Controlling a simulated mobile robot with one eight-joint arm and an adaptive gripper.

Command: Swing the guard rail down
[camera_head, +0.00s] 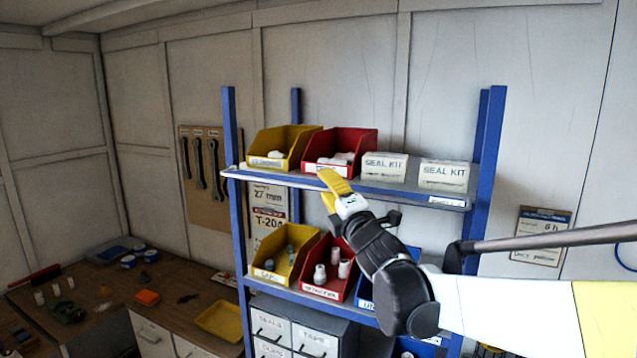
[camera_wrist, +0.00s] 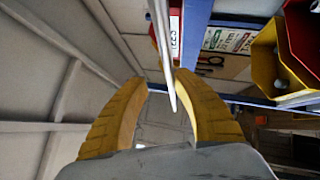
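The guard rail (camera_head: 275,179) is a thin pale bar along the front edge of the upper shelf (camera_head: 400,194), roughly level in the head view. My gripper (camera_head: 326,188) has yellow fingers and is at the front of that shelf, close to the rail. In the wrist view, a pale bar that looks like the rail (camera_wrist: 160,50) runs into the gap between my two fingers (camera_wrist: 165,95). My gripper and arm hide part of the shelf front.
A yellow bin (camera_head: 284,150), a red bin (camera_head: 341,152) and seal kit boxes (camera_head: 443,175) stand on the upper shelf. More bins (camera_head: 284,258) stand below. Blue posts (camera_head: 487,180) flank the shelves. A workbench (camera_head: 185,303) with small items is at the left.

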